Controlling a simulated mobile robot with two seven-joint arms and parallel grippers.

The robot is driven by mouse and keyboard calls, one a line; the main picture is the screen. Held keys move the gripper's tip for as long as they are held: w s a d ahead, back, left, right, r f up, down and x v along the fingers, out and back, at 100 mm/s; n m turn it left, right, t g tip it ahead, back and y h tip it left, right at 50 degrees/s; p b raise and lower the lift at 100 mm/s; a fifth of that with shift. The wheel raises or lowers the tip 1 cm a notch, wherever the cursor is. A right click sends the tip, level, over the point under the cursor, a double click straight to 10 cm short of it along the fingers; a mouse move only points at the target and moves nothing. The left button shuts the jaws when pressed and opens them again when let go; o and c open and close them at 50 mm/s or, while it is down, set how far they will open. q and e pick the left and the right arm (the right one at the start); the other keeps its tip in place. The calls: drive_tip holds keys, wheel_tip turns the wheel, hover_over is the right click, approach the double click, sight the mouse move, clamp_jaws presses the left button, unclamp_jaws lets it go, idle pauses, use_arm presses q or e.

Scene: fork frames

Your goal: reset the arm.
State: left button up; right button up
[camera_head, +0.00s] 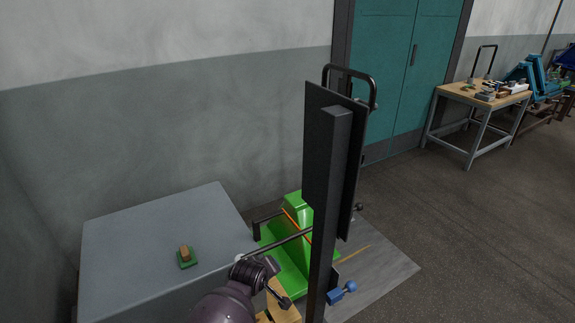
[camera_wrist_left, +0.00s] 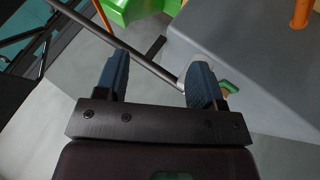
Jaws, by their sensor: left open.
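A dark rod (camera_head: 285,243) with a pale round end slopes out to the left from a green machine (camera_head: 293,270). The rod also shows in the left wrist view (camera_wrist_left: 136,52), its pale end by the right finger. My left gripper (camera_wrist_left: 158,80) is open, its two blue fingers apart, with the rod crossing the view between them. I cannot tell whether it touches a finger. In the head view my left arm comes up from the bottom below the rod, and its fingertips are hard to make out. My right gripper is not in view.
A tall dark panel and post (camera_head: 331,170) stand right of the machine and hide part of it. A grey block-like table (camera_head: 130,245) at left carries a small green-and-brown piece (camera_head: 187,257). A blue knob (camera_head: 342,292) is low right. A cluttered workbench (camera_head: 455,92) stands far right.

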use_arm(q)
drive_tip(key=s+a+r+m+t, duration=0.7)
drive_tip(key=s+a, duration=0.3)
drive_tip(key=a, duration=0.3)
drive_tip(key=s+a+f+g, duration=0.1)
drive_tip(key=s+a+f, duration=0.1)
drive_tip(key=s, duration=0.4)
drive_tip(key=s+a+f+g+y, duration=0.1)
drive_tip(key=s+a+f, duration=0.1)
drive_tip(key=s, duration=0.5)
drive_tip(key=s+a+f+g+y, duration=0.1)
drive_tip(key=s+a+f, duration=0.1)
drive_tip(key=s+a, duration=0.2)
drive_tip(key=s, duration=0.3)
drive_tip(key=shift+a+b, duration=0.25)
drive_tip(key=shift+b, duration=0.05)
